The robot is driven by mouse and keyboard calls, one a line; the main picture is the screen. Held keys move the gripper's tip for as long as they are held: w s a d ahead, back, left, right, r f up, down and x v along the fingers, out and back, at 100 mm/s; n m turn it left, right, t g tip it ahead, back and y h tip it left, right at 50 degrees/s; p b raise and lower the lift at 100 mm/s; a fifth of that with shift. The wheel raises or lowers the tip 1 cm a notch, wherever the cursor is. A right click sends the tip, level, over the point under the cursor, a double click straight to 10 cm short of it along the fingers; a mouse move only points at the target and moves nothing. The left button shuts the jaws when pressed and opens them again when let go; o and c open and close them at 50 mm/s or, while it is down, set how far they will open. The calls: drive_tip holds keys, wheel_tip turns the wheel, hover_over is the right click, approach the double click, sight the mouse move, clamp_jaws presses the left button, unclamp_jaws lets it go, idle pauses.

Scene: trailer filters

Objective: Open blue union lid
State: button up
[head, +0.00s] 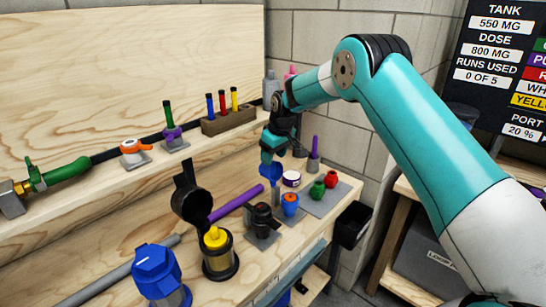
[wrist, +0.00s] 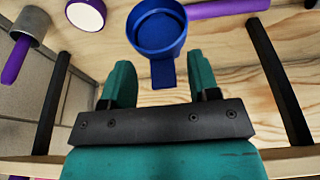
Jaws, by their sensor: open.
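A blue round lid (head: 270,172) shows just below my gripper in the head view. In the wrist view the blue lid (wrist: 157,30) looks like a shallow cup with a flat tab pointing toward my gripper. My gripper (head: 272,148) is open, and its two teal fingers (wrist: 157,75) stand on either side of the tab's line, with gaps visible on both sides. Whether the fingers are at the tab's height I cannot tell. A small blue and orange fitting (head: 290,204) stands to the right of the lid on the bench. What is under the lid is partly hidden.
A black lid (head: 190,196) stands raised by a yellow-topped black housing (head: 218,252). A purple rod (head: 236,204) lies left of the blue lid; it also shows in the wrist view (wrist: 228,8). A blue-capped housing (head: 157,272) is front left. Green and red pots (head: 331,180) stand right.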

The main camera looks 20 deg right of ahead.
drive_tip(key=b+v, duration=0.2)
drive_tip(key=v, duration=1.4)
drive_tip(key=shift+r, duration=0.3)
